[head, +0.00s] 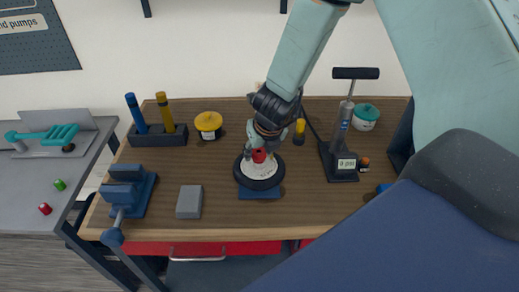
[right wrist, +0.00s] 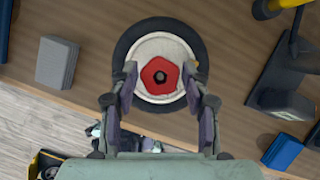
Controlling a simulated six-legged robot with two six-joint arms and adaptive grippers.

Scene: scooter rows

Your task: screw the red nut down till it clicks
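The red nut (head: 258,155) sits at the centre of a small wheel with a black tyre and pale hub (head: 262,190), on a blue base on the bench. In the right wrist view the nut (right wrist: 160,76) is five-sided with a dark hole in the middle. My right gripper (head: 260,146) is above the wheel, pointing down. Its two fingers are open on either side of the nut, with pale hub showing between each finger and the nut. My left gripper is not in view.
On the wooden bench (head: 225,220) are a blue vise (head: 125,190), a grey block (head: 189,202), a yellow-lidded tin (head: 208,124) and a hand pump (head: 342,140). A grey side table (head: 25,185) holds small red and green pieces. Bench left of the wheel is partly clear.

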